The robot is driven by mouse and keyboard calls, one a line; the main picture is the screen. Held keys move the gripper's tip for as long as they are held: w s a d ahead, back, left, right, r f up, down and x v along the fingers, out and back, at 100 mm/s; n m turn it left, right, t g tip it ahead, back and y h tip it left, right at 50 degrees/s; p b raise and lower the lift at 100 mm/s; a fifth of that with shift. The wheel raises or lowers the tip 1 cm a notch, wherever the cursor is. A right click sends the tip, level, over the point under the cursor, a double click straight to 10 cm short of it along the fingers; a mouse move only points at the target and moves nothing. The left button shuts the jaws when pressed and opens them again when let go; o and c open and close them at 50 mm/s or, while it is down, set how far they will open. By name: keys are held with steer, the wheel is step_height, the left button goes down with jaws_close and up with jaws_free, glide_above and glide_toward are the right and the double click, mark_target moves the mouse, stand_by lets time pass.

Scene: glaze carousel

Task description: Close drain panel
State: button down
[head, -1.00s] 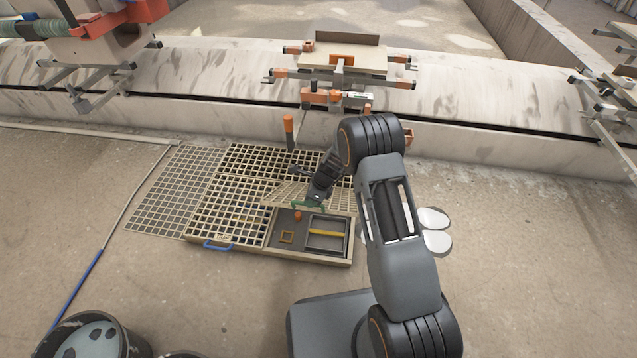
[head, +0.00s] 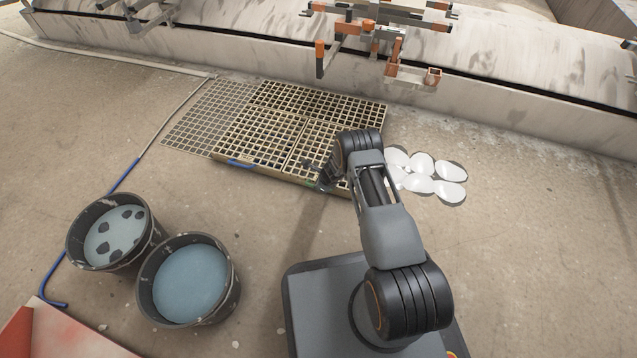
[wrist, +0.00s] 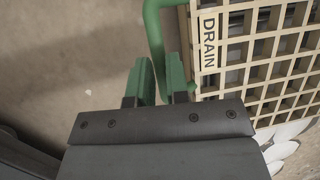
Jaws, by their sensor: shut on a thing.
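The drain panel (head: 318,140) is a pale grid lid at the right front of the grating. It lies down over its bay and looks level with the grid beside it; I cannot tell whether it is fully seated. The wrist view shows its "DRAIN" label (wrist: 208,40) and its green handle (wrist: 153,30). My gripper (wrist: 160,82) is shut on the green handle at the panel's front edge. In the head view, my gripper (head: 318,184) and arm hide the panel's right front corner.
A neighbouring panel with a blue handle (head: 241,163) lies left. Two glaze buckets, one speckled (head: 120,250) and one blue (head: 188,283), stand front left. White discs (head: 423,162) lie right of the grating. The carousel rig (head: 375,40) hangs behind. Floor in front of the grating is clear.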

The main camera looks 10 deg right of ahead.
steer(key=shift+s+a+f+g, duration=0.15)
steer(key=shift+s+a+f, duration=0.1)
steer(key=shift+s+f, duration=0.35)
steer(key=shift+s+a+f+g, duration=0.15)
steer(key=shift+s+a+f, duration=0.15)
steer(key=shift+f, duration=0.5)
steer(key=c, duration=1.2)
jaws_free()
steer(key=shift+o, duration=0.5)
steer(key=shift+w+d, duration=0.1)
steer(key=shift+d, duration=0.05)
steer(key=p+v, duration=0.6)
steer(key=v, duration=0.8)
steer(key=shift+w+d+p, duration=0.2)
steer(key=shift+p, duration=0.15)
steer(key=shift+c, duration=0.2)
